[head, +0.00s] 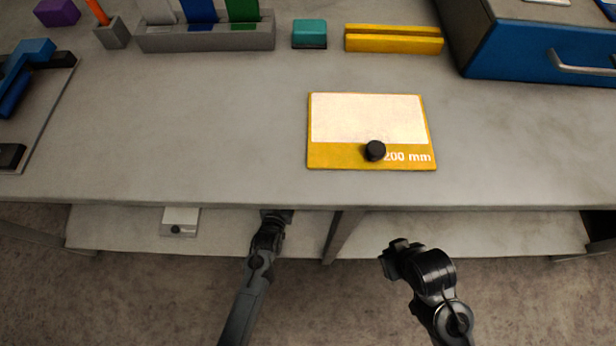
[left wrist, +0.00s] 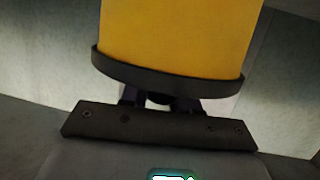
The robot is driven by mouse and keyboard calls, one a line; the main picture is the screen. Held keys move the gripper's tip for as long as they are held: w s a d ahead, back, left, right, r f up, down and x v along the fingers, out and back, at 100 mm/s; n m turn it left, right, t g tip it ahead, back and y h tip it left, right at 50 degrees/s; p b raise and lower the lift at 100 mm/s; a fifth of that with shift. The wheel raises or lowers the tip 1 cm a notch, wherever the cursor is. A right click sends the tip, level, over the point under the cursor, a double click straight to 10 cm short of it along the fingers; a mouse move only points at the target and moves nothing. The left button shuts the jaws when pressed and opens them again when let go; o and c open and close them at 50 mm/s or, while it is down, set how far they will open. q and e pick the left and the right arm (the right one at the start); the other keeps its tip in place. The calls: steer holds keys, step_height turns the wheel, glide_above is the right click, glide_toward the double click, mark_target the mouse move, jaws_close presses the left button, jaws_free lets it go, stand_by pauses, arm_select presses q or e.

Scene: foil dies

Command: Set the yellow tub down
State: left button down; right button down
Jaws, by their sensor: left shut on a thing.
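The yellow tub (left wrist: 178,40) fills the upper middle of the left wrist view, with a dark band around its near end. My left gripper (left wrist: 160,100) is shut on it at that band. In the head view my left gripper (head: 276,215) reaches in under the front edge of the worktop, over the lower shelf (head: 335,235). The tub does not show in the head view; the worktop hides that spot. Whether the tub touches the shelf cannot be seen. My right gripper (head: 392,258) hangs in front of the bench, and its jaws cannot be made out.
A yellow-bordered plate marked 200 mm (head: 320,158) with a black knob (head: 375,151) lies on the worktop (head: 220,130). A white card (head: 180,216) lies on the shelf's left part. A bench leg (head: 340,235) stands right of my left gripper. A blue case (head: 540,50) stands back right.

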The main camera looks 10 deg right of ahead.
arm_select(q)
steer(key=shift+w+f, duration=0.15)
steer(key=shift+w, duration=0.1)
steer(key=a+f+b, duration=0.3)
steer(key=a, duration=0.1)
steer(key=a+f+b, duration=0.3)
steer(key=f, duration=0.1)
steer(key=a+f+b, duration=0.4)
steer(key=shift+s+a, duration=0.25)
steer(key=shift+a, duration=0.05)
steer(key=shift+r, duration=0.1)
steer(key=shift+f, duration=0.2)
steer(key=c, duration=0.8)
jaws_free()
steer(key=shift+c, duration=0.2)
